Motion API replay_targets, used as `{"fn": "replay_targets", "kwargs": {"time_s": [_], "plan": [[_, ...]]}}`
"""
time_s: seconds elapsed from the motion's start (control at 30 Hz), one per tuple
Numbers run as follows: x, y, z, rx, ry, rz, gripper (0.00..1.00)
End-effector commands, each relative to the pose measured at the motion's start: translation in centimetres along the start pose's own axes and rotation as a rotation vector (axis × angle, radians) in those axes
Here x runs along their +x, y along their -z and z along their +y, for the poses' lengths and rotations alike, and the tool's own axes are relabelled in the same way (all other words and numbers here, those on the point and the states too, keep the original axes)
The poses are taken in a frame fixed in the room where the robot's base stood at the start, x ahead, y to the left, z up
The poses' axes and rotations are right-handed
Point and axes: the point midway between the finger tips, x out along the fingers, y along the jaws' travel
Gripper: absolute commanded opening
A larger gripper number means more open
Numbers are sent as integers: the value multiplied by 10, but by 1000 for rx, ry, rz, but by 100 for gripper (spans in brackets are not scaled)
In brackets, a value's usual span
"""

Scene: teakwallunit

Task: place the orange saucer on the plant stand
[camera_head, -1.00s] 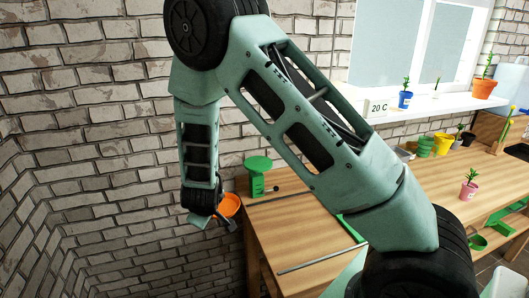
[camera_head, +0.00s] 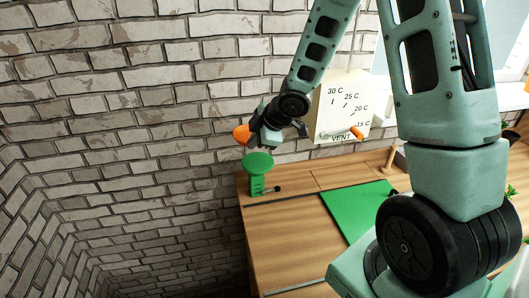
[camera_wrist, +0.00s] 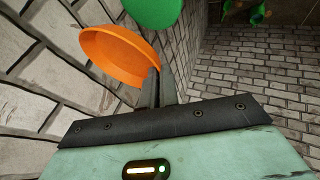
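The orange saucer (camera_head: 241,134) is held tilted at the end of my gripper (camera_head: 254,132), next to the brick wall. In the wrist view the orange saucer (camera_wrist: 112,55) sits at the fingertips of my gripper (camera_wrist: 156,80), which is shut on its rim. The green plant stand (camera_head: 259,163) has a round top and stands on the back left corner of the wooden bench. In the head view the saucer and gripper appear just above its top. In the wrist view part of a green round top (camera_wrist: 153,10) shows beyond the saucer, apart from it.
A thermostat box (camera_head: 343,108) marked VENT is on the wall to the right of my gripper. A green mat (camera_head: 350,212) and a wooden peg (camera_head: 389,160) are on the bench (camera_head: 285,235). The brick wall (camera_head: 130,130) is close behind and left of the stand.

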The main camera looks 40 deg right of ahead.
Motion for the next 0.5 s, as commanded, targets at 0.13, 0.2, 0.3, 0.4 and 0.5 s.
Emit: {"fn": "replay_targets", "kwargs": {"time_s": [0.13,0.2,0.3,0.4,0.5], "plan": [[-9,-6,4,-24,11,15,0],[-10,-8,4,-30,16,19,0],[-2,-12,-2,-34,21,22,0],[14,-20,-12,-36,22,22,0],[28,-26,-20,-35,23,23,0]]}}
